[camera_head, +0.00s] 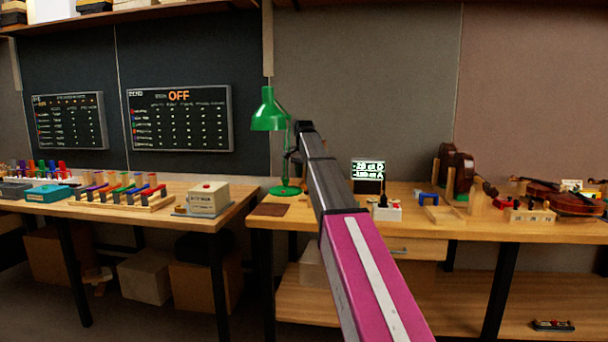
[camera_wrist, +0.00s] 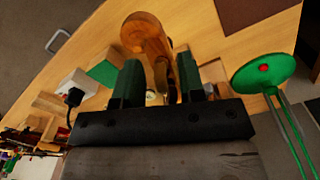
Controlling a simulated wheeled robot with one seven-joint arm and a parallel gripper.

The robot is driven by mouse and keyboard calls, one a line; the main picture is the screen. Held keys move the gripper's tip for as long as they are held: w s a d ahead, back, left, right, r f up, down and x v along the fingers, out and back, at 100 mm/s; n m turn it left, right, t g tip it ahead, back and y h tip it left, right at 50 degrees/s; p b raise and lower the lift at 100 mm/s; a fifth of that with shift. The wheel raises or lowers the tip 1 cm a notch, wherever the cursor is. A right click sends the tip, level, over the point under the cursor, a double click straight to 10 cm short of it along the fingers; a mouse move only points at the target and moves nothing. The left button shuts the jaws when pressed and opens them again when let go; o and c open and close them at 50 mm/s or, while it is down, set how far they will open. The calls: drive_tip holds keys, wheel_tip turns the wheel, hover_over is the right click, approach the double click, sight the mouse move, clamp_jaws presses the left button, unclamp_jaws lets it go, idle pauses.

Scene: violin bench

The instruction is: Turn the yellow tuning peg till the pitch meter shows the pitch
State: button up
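My gripper (camera_wrist: 160,80) is open in the wrist view, its two dark green fingers apart. Glossy brown wooden parts (camera_wrist: 187,72) and a round wooden piece (camera_wrist: 145,32) show beyond and between the fingers; I cannot tell whether they touch. In the head view my arm reaches up towards the green lamp and hides part of the bench. A violin (camera_head: 565,198) lies at the far right. I cannot pick out the yellow peg.
A green lamp (camera_head: 270,115) stands at the left end of the right bench (camera_head: 480,232); its base (camera_wrist: 264,72) shows in the wrist view. Peg racks (camera_head: 125,198) fill the left bench.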

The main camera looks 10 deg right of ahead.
sight(304, 172)
clamp_jaws()
drive_tip(key=shift+n, duration=0.6)
unclamp_jaws()
drive_tip(key=shift+r, duration=0.1)
wheel_tip(304, 172, up, 11)
idle(0.3)
drive_tip(key=shift+f, duration=0.2)
idle(1.3)
